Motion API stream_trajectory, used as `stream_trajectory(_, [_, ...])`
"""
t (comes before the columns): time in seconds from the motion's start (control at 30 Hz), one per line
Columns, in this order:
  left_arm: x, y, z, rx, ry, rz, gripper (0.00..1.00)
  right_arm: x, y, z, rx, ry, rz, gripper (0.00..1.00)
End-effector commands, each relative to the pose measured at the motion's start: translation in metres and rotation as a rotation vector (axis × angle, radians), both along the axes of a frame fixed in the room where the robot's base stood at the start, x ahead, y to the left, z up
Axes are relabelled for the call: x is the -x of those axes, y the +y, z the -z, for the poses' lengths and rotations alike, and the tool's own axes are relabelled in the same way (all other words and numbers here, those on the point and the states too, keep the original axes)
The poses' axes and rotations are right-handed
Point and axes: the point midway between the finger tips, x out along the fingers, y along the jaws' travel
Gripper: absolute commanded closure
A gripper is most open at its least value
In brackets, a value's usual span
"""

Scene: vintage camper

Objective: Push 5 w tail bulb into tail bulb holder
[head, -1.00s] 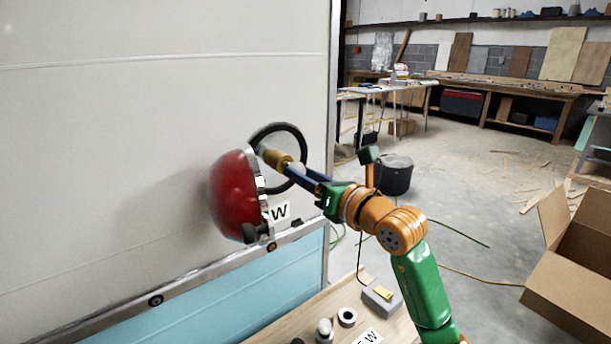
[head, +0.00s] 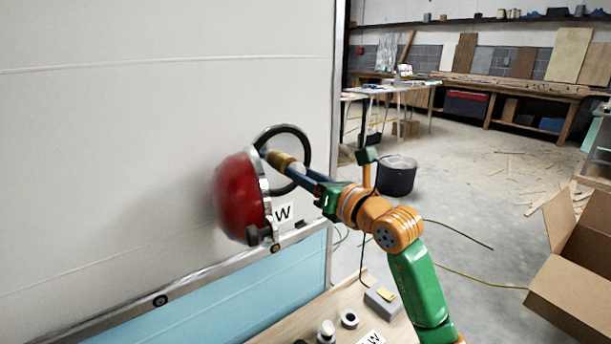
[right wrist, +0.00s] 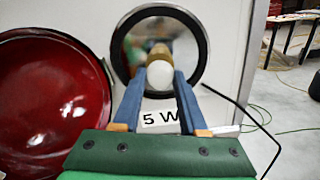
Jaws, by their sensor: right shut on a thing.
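My right gripper (head: 299,173) is shut on the 5 w tail bulb, a white globe (right wrist: 160,75) with a brass base (head: 281,161). The right wrist view also shows the brass base (right wrist: 158,54), pointing away from the gripper into the lamp. The tail bulb holder is inside the round lamp with a black ring (head: 305,150) on the camper wall; the ring also shows in the right wrist view (right wrist: 206,50). The bulb hides the socket, so I cannot tell how deep the base sits. My left gripper is not in view.
The red lens (head: 238,196) hangs open left of the ring. A "5 W" label (right wrist: 160,119) is below the ring. A wooden bench (head: 290,318) below carries a grey box (head: 381,303) and small parts. A cardboard box (head: 575,260) stands at right.

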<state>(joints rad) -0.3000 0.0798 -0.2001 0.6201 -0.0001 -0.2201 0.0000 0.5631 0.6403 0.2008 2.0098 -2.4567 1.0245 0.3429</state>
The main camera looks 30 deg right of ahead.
Motion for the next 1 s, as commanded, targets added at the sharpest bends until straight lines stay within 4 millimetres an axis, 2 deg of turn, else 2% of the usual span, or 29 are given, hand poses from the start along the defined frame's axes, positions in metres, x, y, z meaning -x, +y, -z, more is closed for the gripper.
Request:
stream_trajectory(0.37, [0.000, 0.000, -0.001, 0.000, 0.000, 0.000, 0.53, -0.002, 0.000, 0.000, 0.000, -0.001, 0.000, 1.00])
stream_trajectory(0.4, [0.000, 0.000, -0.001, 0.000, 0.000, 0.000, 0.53, -0.002, 0.000, 0.000, 0.000, -0.001, 0.000, 0.47])
stream_trajectory(0.5, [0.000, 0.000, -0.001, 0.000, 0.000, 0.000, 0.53, -0.002, 0.000, 0.000, 0.000, -0.001, 0.000, 0.23])
stream_trajectory(0.8, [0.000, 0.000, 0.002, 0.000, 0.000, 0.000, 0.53, 0.000, 0.000, 0.001, 0.000, -0.001, 0.000, 0.23])
stream_trajectory(0.87, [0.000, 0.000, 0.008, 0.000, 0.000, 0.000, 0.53, 0.009, -0.001, 0.003, 0.001, -0.002, 0.001, 0.23])
stream_trajectory(1.0, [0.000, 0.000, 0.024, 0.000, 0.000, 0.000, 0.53, 0.040, -0.004, 0.006, 0.004, -0.003, 0.002, 0.23])
